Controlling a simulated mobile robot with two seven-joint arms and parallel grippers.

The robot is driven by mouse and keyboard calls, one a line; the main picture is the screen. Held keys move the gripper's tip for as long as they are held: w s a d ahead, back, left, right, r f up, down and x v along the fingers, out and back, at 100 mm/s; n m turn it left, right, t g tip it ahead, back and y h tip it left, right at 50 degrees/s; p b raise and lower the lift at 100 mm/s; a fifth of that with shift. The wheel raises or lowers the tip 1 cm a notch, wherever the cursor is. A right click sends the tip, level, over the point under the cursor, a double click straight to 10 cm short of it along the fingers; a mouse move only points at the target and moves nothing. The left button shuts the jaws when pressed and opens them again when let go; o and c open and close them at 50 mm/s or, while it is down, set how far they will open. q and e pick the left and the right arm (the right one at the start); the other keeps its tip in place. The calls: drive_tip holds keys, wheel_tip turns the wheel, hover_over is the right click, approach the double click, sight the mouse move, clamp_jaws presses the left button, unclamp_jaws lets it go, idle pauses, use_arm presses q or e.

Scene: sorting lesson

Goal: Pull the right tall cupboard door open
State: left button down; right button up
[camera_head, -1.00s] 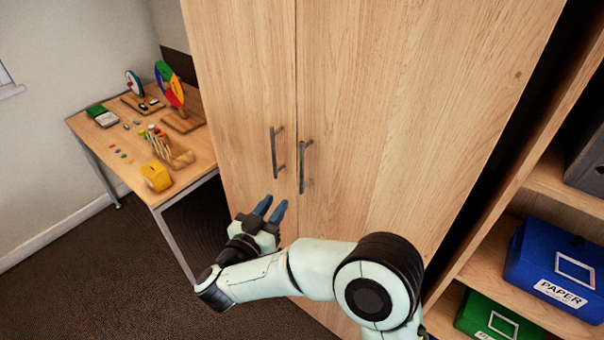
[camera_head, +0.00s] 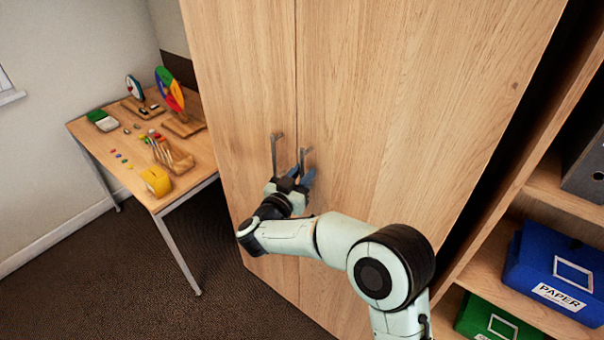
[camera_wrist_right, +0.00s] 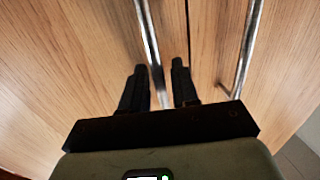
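The right tall cupboard door (camera_head: 400,110) is a light wood panel, shut flush beside the left door (camera_head: 240,90). Its dark metal bar handle (camera_head: 303,157) is upright near the seam, its lower part hidden by my right gripper (camera_head: 297,175). In the right wrist view, the right gripper (camera_wrist_right: 160,85) has its two dark fingers apart, with the right door's handle (camera_wrist_right: 147,35) between them and gaps visible. The left door's handle (camera_head: 274,152) is just left of the gripper; it also shows in the wrist view (camera_wrist_right: 247,45). My left gripper is out of view.
An open shelf with a blue paper box (camera_head: 560,270) and a green box (camera_head: 490,315) stands right of the cupboard. A table (camera_head: 130,160) with small learning toys is at the left. Bare carpet (camera_head: 130,265) lies in front of the table.

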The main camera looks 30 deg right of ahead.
clamp_jaws()
